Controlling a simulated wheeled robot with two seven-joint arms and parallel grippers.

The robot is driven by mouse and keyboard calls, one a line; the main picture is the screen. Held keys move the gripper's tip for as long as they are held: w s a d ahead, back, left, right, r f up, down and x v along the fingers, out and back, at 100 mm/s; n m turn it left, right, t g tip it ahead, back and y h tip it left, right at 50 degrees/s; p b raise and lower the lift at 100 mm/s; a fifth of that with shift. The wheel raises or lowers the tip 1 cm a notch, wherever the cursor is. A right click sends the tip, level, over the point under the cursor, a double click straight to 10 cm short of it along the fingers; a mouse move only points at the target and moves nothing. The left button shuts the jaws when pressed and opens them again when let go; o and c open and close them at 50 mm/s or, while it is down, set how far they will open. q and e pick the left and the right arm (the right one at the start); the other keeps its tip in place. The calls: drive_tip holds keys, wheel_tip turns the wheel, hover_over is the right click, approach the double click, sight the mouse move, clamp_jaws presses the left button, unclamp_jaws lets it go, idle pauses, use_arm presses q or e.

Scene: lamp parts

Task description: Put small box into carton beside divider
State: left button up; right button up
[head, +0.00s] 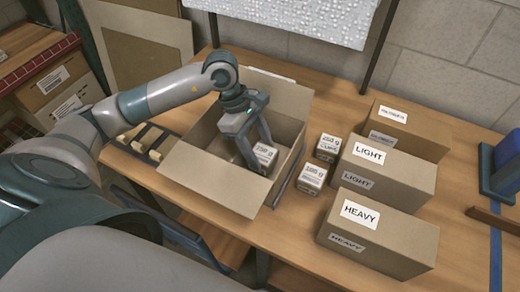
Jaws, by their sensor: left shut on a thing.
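An open cardboard carton (215,183) stands on the wooden table with its flaps folded out. My left gripper (252,163) reaches down into the carton from above. It is shut on a small box (266,154) with a white printed label, which is inside the carton near its right side. I cannot tell whether the small box touches the carton floor. A divider cannot be made out inside the carton; the gripper and walls hide part of the inside. Two more small boxes stand on the table right of the carton, one farther back (327,148) and one nearer (312,178). My right gripper is not in view.
Larger closed boxes stand to the right: one marked HEAVY (375,240), one marked LIGHT (390,170), and another behind (408,130). A blue object (505,165) is at the far right edge.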

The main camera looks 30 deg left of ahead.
use_arm(q)
drive_tip(key=shift+f, duration=0.75)
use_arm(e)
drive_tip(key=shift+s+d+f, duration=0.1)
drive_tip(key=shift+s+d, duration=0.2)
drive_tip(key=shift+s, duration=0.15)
use_arm(q)
drive_tip(key=o, duration=1.1)
drive_tip(key=shift+o, duration=0.2)
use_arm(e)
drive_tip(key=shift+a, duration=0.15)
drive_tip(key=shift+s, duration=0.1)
